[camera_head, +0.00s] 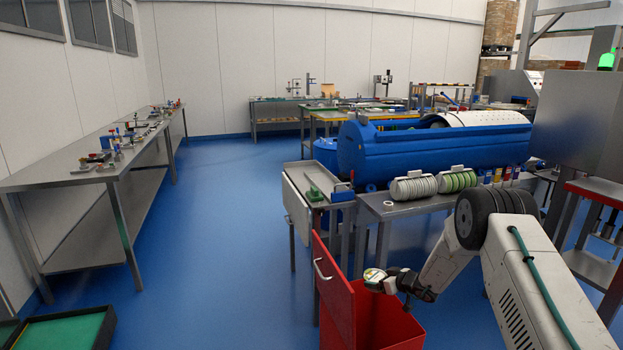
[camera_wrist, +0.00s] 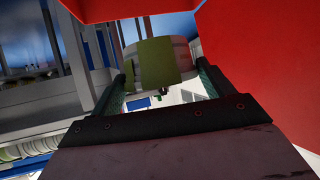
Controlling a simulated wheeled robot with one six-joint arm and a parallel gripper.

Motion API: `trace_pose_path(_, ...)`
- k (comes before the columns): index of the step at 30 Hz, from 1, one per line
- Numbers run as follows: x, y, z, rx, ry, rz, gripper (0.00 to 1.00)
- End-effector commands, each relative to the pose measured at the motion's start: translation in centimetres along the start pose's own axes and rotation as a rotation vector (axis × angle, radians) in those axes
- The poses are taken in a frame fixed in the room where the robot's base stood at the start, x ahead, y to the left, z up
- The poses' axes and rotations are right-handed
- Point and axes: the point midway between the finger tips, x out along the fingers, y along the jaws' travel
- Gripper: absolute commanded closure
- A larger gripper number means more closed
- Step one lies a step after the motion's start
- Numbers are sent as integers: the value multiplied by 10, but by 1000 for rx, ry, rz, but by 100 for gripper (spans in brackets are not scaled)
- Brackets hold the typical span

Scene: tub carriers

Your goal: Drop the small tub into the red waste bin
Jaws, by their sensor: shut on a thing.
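The red waste bin (camera_head: 395,328) stands at the lower middle of the head view, with a raised red panel and a pale handle on its left side. My gripper (camera_head: 385,281) is above the bin's opening and shut on the small tub (camera_head: 374,275), which has a pale top with some green. In the wrist view the tub (camera_wrist: 158,62) sits between my two fingers, showing a green patch on a pale side. Red walls of the bin (camera_wrist: 255,60) fill the right and top of the wrist view. The bin's inside floor is hidden.
A steel bench (camera_head: 425,207) with coiled reels and a large blue machine (camera_head: 430,150) stand behind the bin. A small side table (camera_head: 297,182) is to its left. A long workbench (camera_head: 75,178) runs along the left wall. The blue floor (camera_head: 220,230) between is clear.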

Motion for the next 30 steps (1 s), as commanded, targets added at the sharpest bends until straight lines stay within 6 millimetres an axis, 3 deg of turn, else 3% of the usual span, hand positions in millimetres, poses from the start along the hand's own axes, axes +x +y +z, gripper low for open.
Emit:
trace_pose_path(10, 17, 0, 32, 1, 1, 0, 52)
trace_pose_path(22, 20, 0, 37, 0, 1, 1, 52)
trace_pose_path(23, 19, 0, 37, 0, 1, 1, 12)
trace_pose_path(24, 19, 0, 37, 0, 1, 1, 0)
trace_pose_path(30, 19, 0, 38, 1, 0, 1, 0)
